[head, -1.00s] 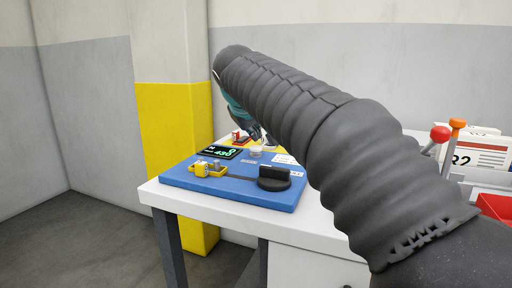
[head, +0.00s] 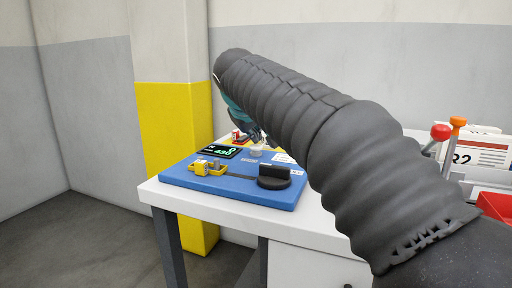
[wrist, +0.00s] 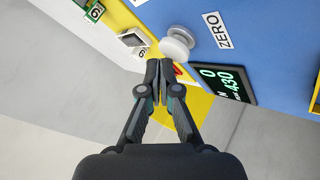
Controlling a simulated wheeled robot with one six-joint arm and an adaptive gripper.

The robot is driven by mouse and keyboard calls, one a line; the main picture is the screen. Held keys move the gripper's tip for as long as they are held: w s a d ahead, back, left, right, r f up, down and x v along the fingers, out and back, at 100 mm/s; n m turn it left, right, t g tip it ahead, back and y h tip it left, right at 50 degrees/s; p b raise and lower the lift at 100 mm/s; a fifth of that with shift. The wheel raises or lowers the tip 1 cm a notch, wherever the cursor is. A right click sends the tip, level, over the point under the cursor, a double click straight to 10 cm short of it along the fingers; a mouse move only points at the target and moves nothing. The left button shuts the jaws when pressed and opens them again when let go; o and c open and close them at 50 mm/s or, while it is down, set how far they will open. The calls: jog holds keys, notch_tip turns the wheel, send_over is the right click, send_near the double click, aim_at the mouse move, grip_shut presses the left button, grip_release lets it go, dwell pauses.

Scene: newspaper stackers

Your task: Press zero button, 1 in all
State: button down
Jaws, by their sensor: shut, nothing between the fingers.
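The zero button is a round white knob (wrist: 177,44) on the blue panel (wrist: 262,22), beside a white label reading ZERO (wrist: 216,30). In the head view the button (head: 256,152) shows small and pale near the back of the blue panel (head: 232,188). My gripper (wrist: 159,68) is shut and empty, its fingertips just below the button in the wrist view. I cannot tell whether they touch it. In the head view my gripper is partly hidden by my arm. A dark display (wrist: 222,84) with green digits, reading 430, lies beside the button.
The panel lies on a white table (head: 190,202). It also carries a yellow fixture (head: 205,168) and a black round piece (head: 274,178). A yellow pillar (head: 165,130) stands behind. A red-knobbed lever (head: 440,133) stands at the right.

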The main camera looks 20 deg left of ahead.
aim_at(255, 146)
jog(key=shift+f+b, duration=0.3)
jog(key=shift+f, duration=0.25)
dwell(0.9)
jog(key=shift+r, duration=0.1)
jog(key=shift+r+p, duration=0.85)
jog(key=shift+p, duration=0.1)
notch_tip(255, 146, up, 3)
jog(key=p, duration=0.2)
jog(key=shift+f+p, duration=0.15)
jog(key=shift+p, duration=0.2)
jog(key=shift+r, duration=1.15)
